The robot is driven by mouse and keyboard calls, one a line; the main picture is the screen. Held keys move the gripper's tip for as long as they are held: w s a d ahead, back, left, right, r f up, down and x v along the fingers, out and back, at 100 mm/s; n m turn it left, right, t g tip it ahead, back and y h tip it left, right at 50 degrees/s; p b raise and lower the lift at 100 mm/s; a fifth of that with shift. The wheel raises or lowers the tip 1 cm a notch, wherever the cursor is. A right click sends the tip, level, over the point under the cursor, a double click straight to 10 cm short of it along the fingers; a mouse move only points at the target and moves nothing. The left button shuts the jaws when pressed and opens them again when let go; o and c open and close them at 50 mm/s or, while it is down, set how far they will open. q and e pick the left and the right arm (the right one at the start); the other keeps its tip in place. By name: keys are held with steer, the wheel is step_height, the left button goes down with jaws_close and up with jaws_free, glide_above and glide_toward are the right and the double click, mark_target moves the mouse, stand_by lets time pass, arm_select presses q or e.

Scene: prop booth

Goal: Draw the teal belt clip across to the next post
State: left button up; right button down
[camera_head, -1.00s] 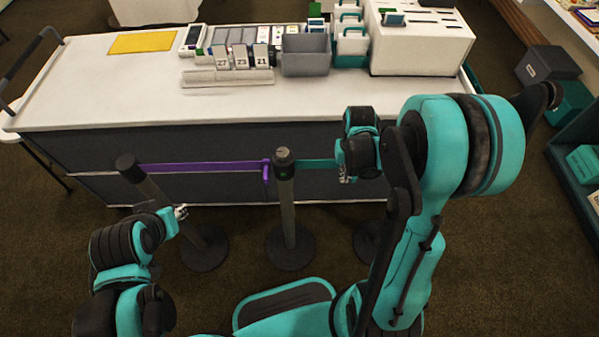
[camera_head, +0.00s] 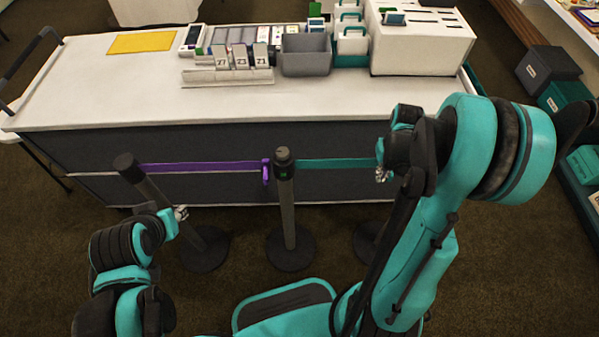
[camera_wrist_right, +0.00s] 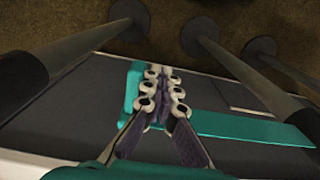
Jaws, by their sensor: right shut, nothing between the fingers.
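The teal belt (camera_head: 335,163) runs from the middle post (camera_head: 287,205) rightward to my right gripper (camera_head: 381,175). In the right wrist view the belt (camera_wrist_right: 245,127) ends in a teal clip (camera_wrist_right: 132,88) beside and partly behind my right fingers (camera_wrist_right: 163,80). Those fingers are shut with nothing between them. The right post (camera_head: 366,240) is largely hidden by my arm; in the right wrist view a post (camera_wrist_right: 50,62) stands left of the clip, with a gap between them in the picture. My left gripper (camera_head: 181,213) is near the left post (camera_head: 148,185); its fingers are too small to read.
A purple belt (camera_head: 205,167) spans the left and middle posts, with a purple clip (camera_head: 266,172) at the middle one. The counter (camera_head: 120,75) stands close behind the posts, carrying a grey bin (camera_head: 306,58) and numbered cards. Post bases spread on the carpet.

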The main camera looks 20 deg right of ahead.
steer(key=s+d, duration=0.2)
steer(key=d, duration=0.7)
steer(key=shift+s+d+b, duration=0.15)
steer(key=shift+s+b, duration=0.2)
steer(key=shift+b, duration=0.05)
stand_by(0.4)
step_height(320, 180, up, 8)
steer(key=p, duration=0.6)
stand_by(0.3)
